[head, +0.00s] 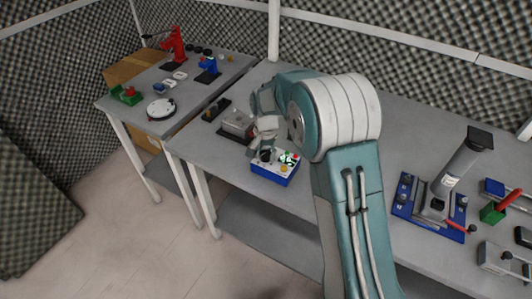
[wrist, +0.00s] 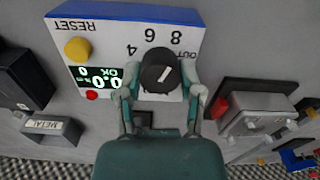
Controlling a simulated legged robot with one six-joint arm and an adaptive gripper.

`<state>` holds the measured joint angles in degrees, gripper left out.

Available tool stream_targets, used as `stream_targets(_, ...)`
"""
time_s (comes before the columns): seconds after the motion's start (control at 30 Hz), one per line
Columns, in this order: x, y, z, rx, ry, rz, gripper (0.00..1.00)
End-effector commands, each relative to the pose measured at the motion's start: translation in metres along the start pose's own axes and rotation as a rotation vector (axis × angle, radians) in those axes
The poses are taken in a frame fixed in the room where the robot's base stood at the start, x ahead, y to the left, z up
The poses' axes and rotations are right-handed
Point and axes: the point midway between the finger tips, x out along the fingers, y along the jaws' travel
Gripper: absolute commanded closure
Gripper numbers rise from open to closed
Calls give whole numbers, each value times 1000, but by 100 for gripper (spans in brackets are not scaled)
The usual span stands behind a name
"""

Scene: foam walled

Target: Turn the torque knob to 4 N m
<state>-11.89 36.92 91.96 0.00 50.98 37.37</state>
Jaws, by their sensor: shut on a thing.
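The torque knob (wrist: 158,74) is a round black knob with a short white mark on its top, on a white-faced blue box (wrist: 125,12). The numerals 4, 6 and 8 show upside down around it in the wrist view; the white mark's exact reading is unclear. The box's display (wrist: 95,82) shows 0.0 and OK. My gripper (wrist: 161,84) is shut on the knob, one finger on each side. In the head view the blue box (head: 270,176) stands at the table's front edge, with my gripper (head: 264,150) over it, partly hiding the knob.
The box also has a yellow button (wrist: 77,48) and a small red one (wrist: 92,95). A grey metal device (head: 236,123) stands close behind left of the box. A blue-based fixture (head: 430,208) stands farther right. A second table (head: 205,92) holds several items.

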Motion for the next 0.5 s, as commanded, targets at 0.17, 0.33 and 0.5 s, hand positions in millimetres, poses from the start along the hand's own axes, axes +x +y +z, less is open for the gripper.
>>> stream_targets(0.17, 3, -1, 3, -167, -7, 2, 100)
stream_targets(0.33, 3, 0, 3, -329, -8, 2, 100)
stream_targets(0.5, 3, 0, 3, -490, -9, 2, 100)
